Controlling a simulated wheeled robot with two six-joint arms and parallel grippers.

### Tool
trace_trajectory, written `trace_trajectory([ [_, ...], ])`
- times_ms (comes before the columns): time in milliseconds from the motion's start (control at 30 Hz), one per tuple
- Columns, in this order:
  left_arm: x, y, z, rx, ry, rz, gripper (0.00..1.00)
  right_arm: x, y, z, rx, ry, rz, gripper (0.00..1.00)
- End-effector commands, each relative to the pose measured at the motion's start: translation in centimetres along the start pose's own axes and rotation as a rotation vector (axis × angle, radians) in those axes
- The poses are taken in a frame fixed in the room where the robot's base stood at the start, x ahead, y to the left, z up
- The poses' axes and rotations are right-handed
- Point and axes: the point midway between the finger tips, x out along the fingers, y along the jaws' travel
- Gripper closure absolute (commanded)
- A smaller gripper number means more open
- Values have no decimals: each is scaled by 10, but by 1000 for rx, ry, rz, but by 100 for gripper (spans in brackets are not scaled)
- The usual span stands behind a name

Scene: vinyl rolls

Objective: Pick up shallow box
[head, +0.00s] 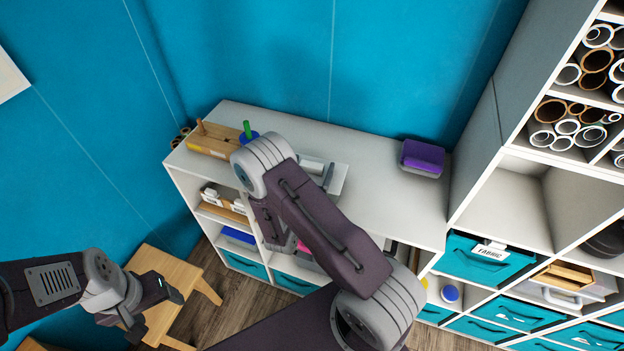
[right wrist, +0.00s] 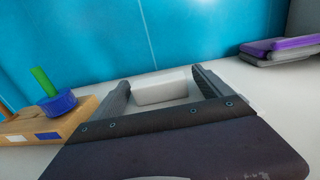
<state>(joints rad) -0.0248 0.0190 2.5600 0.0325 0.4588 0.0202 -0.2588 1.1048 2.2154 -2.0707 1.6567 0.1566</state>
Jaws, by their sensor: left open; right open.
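A white shallow box (head: 341,179) lies on the white shelf top, partly hidden by my right arm in the head view. In the right wrist view the white box (right wrist: 160,88) shows between the two fingers of my right gripper (right wrist: 161,82). The fingers stand apart on either side of it; whether they touch it I cannot tell. In the head view most of that gripper is hidden behind my arm. My left gripper (head: 154,307) is open and empty, low at the left above a small wooden stool.
A wooden tray (head: 213,140) with a blue and green item stands left of the box. A purple-topped grey case (head: 422,157) lies to the right. The wooden stool (head: 150,262) stands on the floor. Shelves with rolls (head: 570,125) and teal drawers rise at the right.

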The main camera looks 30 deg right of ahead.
Motion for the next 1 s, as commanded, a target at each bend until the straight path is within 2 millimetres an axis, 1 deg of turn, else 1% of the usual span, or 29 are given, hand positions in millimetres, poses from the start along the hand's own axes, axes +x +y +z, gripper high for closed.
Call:
trace_trajectory([
  [67, 0, 0, 0, 0, 0, 0, 30, 0, 0, 0, 0, 0, 0, 11],
  [167, 0, 0, 0, 0, 0, 0, 30, 0, 0, 0, 0, 0, 0, 36],
  [200, 0, 0, 0, 0, 0, 0, 30, 0, 0, 0, 0, 0, 0, 47],
  [267, 0, 0, 0, 0, 0, 0, 30, 0, 0, 0, 0, 0, 0, 64],
  [300, 0, 0, 0, 0, 0, 0, 30, 0, 0, 0, 0, 0, 0, 75],
  [400, 0, 0, 0, 0, 0, 0, 30, -1, 0, 0, 0, 0, 0, 100],
  [733, 0, 0, 0, 0, 0, 0, 30, 0, 0, 4, 1, -2, -1, 100],
  [867, 1, 0, 0, 0, 0, 0, 30, 0, 0, 13, 3, -3, -1, 100],
  [1000, 2, 0, 0, 0, 0, 0, 30, 0, 0, 27, 3, -3, -1, 100],
])
